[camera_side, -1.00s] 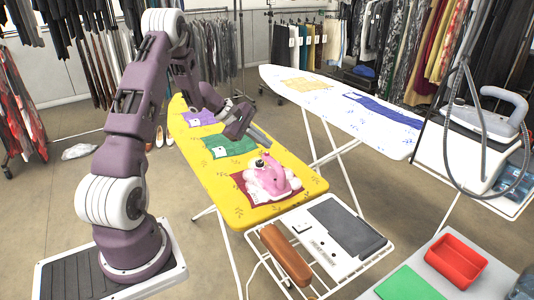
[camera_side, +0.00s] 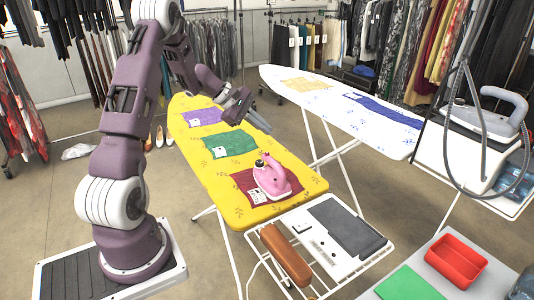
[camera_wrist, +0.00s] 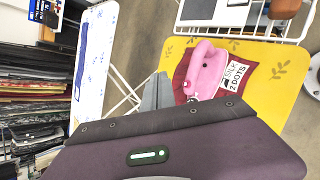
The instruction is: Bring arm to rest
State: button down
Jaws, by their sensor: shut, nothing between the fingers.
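My gripper (camera_side: 264,123) is above the far side of the yellow ironing board (camera_side: 222,178), its fingers together and empty. Its grey fingers (camera_wrist: 157,92) also show closed in the wrist view. A pink iron (camera_side: 272,178) rests on a dark red cloth (camera_side: 243,184) at the board's near end, apart from my gripper. In the wrist view the iron (camera_wrist: 205,68) lies beside a white label (camera_wrist: 236,74) reading "SILK 2 DOTS". A green cloth (camera_side: 230,144) and a purple cloth (camera_side: 203,116) lie farther up the board.
A white wire rack (camera_side: 300,250) with a brown roll (camera_side: 286,256) adjoins the near end. A white patterned board (camera_side: 322,90) stands behind. A steam station (camera_side: 478,132) with a hanging hose and a red tray (camera_side: 456,261) are at right. Clothes racks line the back.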

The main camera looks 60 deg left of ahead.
jog(key=s+d+r+m+g, duration=0.1)
jog(key=s+d+r+m, duration=0.3)
jog(key=d, duration=0.5)
jog(key=s+d+r+m+g, duration=0.2)
jog(key=d+r+m, duration=0.25)
jog(key=d, duration=0.35)
jog(key=s+d+r+m+g, duration=0.1)
jog(key=s+d+r+m, duration=0.4)
jog(key=d, duration=0.4)
jog(key=s+d+m+y, duration=0.2)
jog(key=s+m, duration=0.2)
jog(key=s, duration=0.4)
jog(key=s+d+m+t+y, duration=0.1)
jog(key=s+m, duration=0.3)
jog(key=s, duration=0.4)
jog(key=shift+s+d+r+m+y, duration=0.25)
jog(key=shift+s+d+m+y, duration=0.1)
jog(key=shift+s+y, duration=0.05)
